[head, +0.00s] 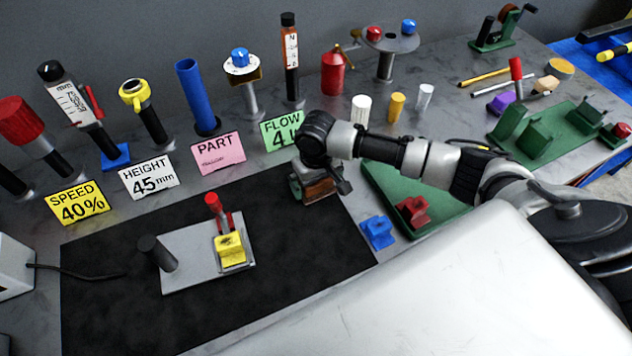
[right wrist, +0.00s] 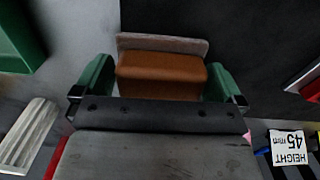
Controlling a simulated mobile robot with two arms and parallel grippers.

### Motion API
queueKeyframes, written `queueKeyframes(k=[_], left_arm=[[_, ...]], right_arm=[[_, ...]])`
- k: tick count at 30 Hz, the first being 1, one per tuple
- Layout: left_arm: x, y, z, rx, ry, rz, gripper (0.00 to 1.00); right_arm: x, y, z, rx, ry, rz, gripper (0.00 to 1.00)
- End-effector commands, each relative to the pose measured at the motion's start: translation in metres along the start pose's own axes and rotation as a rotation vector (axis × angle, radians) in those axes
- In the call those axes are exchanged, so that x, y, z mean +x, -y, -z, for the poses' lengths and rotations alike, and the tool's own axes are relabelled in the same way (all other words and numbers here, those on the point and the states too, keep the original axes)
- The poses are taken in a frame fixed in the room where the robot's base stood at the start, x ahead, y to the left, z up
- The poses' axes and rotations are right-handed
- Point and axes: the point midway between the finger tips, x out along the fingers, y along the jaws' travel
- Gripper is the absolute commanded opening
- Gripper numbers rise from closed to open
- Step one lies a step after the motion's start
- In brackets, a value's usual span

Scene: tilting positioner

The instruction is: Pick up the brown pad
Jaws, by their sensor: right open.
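The brown pad (right wrist: 160,76) shows in the right wrist view as a brown block with a grey plate along its far side. In the head view the pad (head: 322,188) is partly hidden under my right gripper (head: 313,184), at the right edge of the black mat. My right gripper is open, with one green finger on each side of the pad. A small gap or light touch at the fingers cannot be told apart. My left gripper is not in view.
A green board (head: 378,180) with a red block (head: 413,211) lies right of the gripper; a blue block (head: 378,232) is in front. A grey plate (head: 190,278) with a yellow block (head: 230,249) sits on the black mat (head: 110,300). Posts and label cards stand behind.

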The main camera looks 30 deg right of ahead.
Motion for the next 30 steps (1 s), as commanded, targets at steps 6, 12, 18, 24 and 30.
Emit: queueKeyframes(k=[6, 12, 18, 24, 30], left_arm=[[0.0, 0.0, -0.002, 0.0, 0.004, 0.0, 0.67], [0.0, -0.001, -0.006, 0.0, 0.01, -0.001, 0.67], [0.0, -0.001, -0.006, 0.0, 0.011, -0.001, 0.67], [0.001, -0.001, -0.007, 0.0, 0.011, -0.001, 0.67], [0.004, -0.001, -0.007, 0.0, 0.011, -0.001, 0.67]], right_arm=[[0.001, 0.0, 0.0, -0.001, -0.001, 0.0, 0.97], [0.0, 0.0, 0.0, 0.0, -0.001, 0.0, 0.66], [0.0, 0.0, 0.0, 0.0, -0.001, 0.0, 0.6], [-0.001, 0.0, 0.0, 0.0, -0.002, 0.0, 0.6], [-0.016, 0.0, 0.001, 0.0, -0.004, 0.0, 0.6]])
